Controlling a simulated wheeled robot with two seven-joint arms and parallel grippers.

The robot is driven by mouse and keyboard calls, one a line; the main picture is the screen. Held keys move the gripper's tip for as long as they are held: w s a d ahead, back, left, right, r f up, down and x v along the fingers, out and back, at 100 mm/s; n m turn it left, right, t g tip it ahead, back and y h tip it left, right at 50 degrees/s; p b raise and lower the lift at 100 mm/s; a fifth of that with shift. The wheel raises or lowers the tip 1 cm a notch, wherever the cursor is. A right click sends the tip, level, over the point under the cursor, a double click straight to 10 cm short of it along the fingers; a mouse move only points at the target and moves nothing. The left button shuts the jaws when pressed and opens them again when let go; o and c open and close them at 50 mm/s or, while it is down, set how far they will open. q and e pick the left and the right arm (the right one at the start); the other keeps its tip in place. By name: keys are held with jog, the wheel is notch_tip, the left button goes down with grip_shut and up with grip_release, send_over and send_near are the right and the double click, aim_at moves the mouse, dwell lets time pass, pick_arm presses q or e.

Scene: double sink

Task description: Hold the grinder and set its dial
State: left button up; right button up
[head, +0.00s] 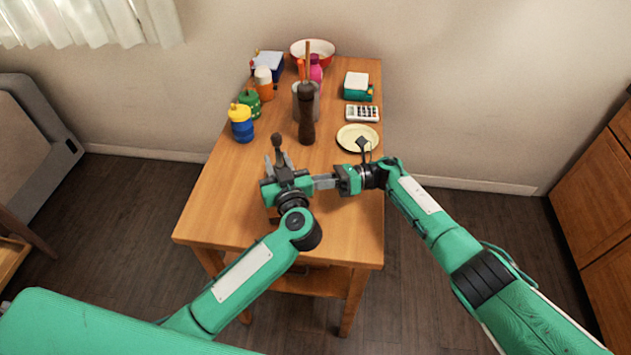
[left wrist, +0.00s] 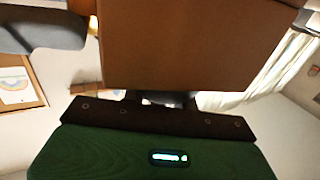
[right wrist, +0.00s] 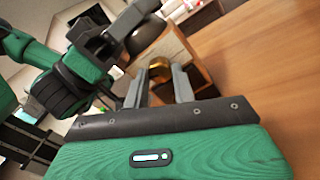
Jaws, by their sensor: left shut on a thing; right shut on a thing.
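The grinder has a wooden box body, seen in the right wrist view (right wrist: 181,53), and a dark crank knob (head: 277,143) on top. My left gripper (head: 281,170) is shut on the grinder and hides most of it in the head view. In the left wrist view a large brown wooden surface, probably the grinder's body (left wrist: 190,45), fills the top middle. A brass dial (right wrist: 159,69) is on the side of the box. My right gripper (right wrist: 160,80) is shut on it, a finger on each side. In the head view my right gripper (head: 320,182) comes in from the right.
The wooden table (head: 225,205) is bare at its front left. A dark pepper mill (head: 306,118), a yellow plate (head: 358,137), a calculator (head: 362,113) and a blue jar with a yellow lid (head: 241,124) stand behind the grippers. More jars and a red bowl (head: 312,48) are further back.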

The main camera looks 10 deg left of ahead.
jog(key=shift+s+r+m, duration=0.1)
jog(key=shift+m, duration=10.4)
jog(key=o, duration=1)
